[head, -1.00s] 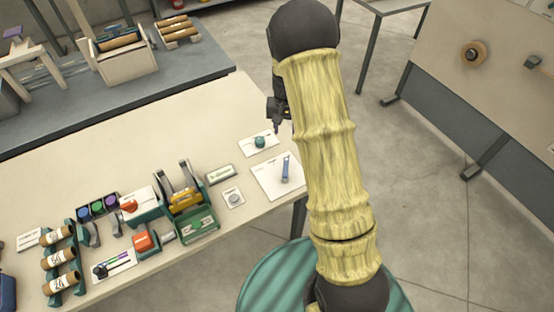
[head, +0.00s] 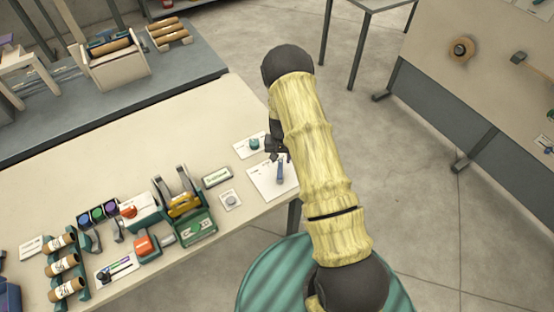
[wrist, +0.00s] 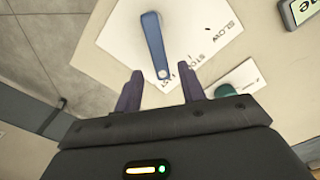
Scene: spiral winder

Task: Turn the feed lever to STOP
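The feed lever is a blue bar (head: 281,172) on a white card (head: 262,178) near the table's right edge. In the wrist view the lever (wrist: 154,45) runs away from me, its near end with a pale dot just beyond my fingertips. In the head view my gripper (head: 277,150) is over the card's far edge; contact with the lever cannot be told.
A green knob (head: 254,143) on its own card stands just beyond the lever card, close to my gripper. A small framed label (head: 216,177) and a grey button (head: 231,200) lie to the left. The winder (head: 180,203) and spools fill the table further left.

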